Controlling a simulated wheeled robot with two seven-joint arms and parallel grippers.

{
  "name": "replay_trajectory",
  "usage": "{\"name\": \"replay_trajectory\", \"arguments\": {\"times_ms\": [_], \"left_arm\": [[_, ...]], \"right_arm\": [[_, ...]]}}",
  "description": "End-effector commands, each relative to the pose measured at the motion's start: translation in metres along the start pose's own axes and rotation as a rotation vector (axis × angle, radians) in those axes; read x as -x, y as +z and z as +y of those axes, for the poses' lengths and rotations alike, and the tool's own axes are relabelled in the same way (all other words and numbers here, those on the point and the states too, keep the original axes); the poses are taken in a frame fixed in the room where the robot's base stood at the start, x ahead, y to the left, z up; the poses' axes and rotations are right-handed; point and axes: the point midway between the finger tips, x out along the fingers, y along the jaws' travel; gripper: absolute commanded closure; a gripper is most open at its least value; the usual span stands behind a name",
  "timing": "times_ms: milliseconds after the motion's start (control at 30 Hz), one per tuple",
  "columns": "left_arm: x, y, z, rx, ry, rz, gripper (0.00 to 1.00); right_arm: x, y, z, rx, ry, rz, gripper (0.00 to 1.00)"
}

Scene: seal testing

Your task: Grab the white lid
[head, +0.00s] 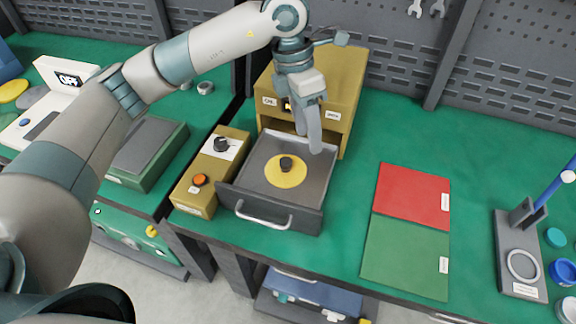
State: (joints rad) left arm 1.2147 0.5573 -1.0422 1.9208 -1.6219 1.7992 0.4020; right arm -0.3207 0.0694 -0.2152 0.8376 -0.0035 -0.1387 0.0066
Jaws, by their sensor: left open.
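A small round white piece (568,308), cut off by the right edge at the bottom right corner, looks like the white lid; too little of it shows to be sure. My left gripper (312,146) points down over the back right part of an open drawer (262,203), far to the left of that white piece. Its jaws are open and I see nothing between them. In the drawer lies a yellow disc (280,175) with a black knob (286,164), apart from the fingers. My right gripper is not in view.
The drawer belongs to a yellow box (345,85). A control box (205,180) stands left of it. Red (412,193) and green (405,257) mats lie to the right. A grey stand (507,240) with a white ring (523,265) is near blue (562,272) and teal (555,237) round pieces.

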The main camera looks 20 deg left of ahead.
Motion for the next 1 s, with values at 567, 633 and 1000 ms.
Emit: {"name": "replay_trajectory", "arguments": {"times_ms": [567,633,1000], "left_arm": [[0.026,-0.026,0.049,0.068,0.192,0.113,0.54],[0.025,-0.026,0.049,0.068,0.191,0.113,0.54],[-0.01,-0.03,0.055,0.068,0.187,0.116,0.54]], "right_arm": [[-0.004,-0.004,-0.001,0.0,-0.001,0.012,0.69],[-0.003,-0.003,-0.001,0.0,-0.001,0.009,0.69],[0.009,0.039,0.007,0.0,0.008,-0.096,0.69]]}}
